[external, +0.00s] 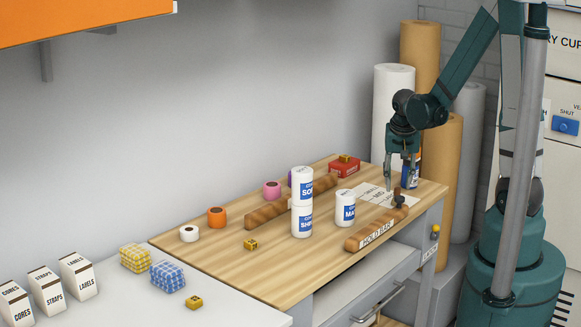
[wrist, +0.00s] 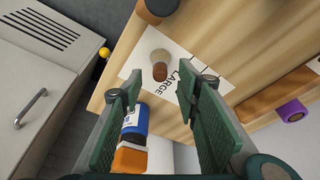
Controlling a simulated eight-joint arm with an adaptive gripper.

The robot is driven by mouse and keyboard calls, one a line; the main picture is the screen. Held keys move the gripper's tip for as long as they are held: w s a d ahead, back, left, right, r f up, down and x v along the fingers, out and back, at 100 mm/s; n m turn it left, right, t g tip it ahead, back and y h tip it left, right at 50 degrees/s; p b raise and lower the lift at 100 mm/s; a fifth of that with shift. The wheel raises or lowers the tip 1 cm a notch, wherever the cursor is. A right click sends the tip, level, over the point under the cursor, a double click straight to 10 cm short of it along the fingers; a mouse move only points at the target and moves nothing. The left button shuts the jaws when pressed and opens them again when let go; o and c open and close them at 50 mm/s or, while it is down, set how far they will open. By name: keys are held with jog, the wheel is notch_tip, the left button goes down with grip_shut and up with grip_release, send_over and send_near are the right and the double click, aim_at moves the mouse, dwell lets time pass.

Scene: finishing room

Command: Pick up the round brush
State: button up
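The round brush (wrist: 160,62), with a pale tan round head and a brown part, is on the white printed sheet (wrist: 185,92) in the wrist view, near one end of the sheet. My gripper (wrist: 165,92) is open, its two green fingers spread apart, and the brush shows in the gap just ahead of the tips. I see nothing held. In the external view my gripper (external: 396,185) points down over the sheet (external: 370,195) at the table's right end. There I cannot clearly tell the brush from the dark shapes by the fingers.
A blue and orange bottle (wrist: 134,128) stands close beside the left finger. The wooden hold bar (external: 375,232) lies along the front edge. Several white cans (external: 302,222) stand left of the sheet, and a red box (external: 344,168) lies behind.

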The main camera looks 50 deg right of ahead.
aim_at(398, 188)
jog(key=shift+f, duration=0.1)
jog(key=shift+b+x, duration=0.85)
jog(key=shift+x, duration=1.65)
jog(key=c, duration=0.9)
